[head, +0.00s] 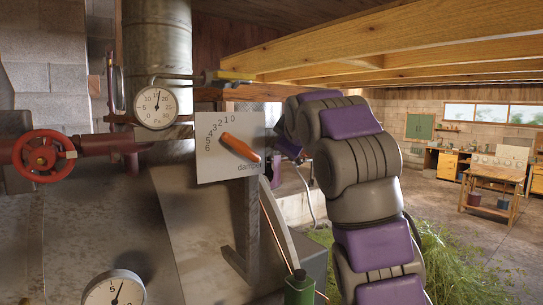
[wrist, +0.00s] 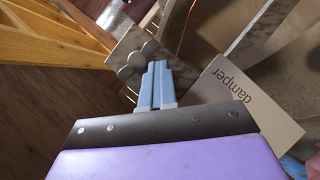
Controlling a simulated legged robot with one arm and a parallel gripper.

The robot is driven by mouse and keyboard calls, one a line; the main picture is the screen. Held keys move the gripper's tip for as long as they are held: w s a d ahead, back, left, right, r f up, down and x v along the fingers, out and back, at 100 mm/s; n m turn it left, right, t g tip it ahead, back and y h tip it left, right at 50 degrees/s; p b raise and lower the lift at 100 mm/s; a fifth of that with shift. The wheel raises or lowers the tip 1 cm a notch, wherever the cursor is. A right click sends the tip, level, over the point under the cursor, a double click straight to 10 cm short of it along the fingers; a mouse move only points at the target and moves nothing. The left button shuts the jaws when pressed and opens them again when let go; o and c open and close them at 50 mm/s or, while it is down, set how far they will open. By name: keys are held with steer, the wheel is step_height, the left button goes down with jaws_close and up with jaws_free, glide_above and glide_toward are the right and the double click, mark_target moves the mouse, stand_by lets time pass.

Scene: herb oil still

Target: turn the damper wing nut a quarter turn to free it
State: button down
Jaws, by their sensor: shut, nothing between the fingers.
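In the wrist view, a grey lobed piece that looks like the wing nut (wrist: 134,59) sits against a flat grey metal plate (wrist: 124,40). My gripper (wrist: 157,66) is shut and empty, its pale blue fingers together. The fingertips are just to the right of the wing nut and overlap its edge in the picture; I cannot tell whether they touch. The white damper plate (wrist: 255,105) is to the right of the fingers. In the head view, the damper plate (head: 212,168) carries a number scale and an orange handle (head: 240,148). The wing nut and my fingertips are hidden there.
A pressure gauge (head: 156,107) and a red valve wheel (head: 44,156) are left of the damper plate. Another gauge (head: 114,289) and a green bottle-like object (head: 299,288) are low in front. Wooden beams (head: 400,50) run overhead. A wooden table (head: 492,190) stands far right.

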steer(key=shift+s+d+f+n+t+h+b, duration=0.1)
steer(key=shift+d+f+n+t+h+b, duration=0.2)
steer(key=shift+n+t+b, duration=0.85)
steer(key=shift+d+f+n+t+h+b, duration=0.1)
steer(key=shift+f+n+t+h+b, duration=0.25)
steer(key=shift+b, duration=1.55)
steer(key=shift+s+d+f+n+t+h+b, duration=0.2)
steer(key=shift+f+n+t+b, duration=0.3)
steer(key=shift+n+b, duration=0.75)
steer(key=shift+w+a+m+b, duration=0.1)
steer(key=shift+a+m+b, duration=0.2)
steer(key=shift+a+m, duration=0.05)
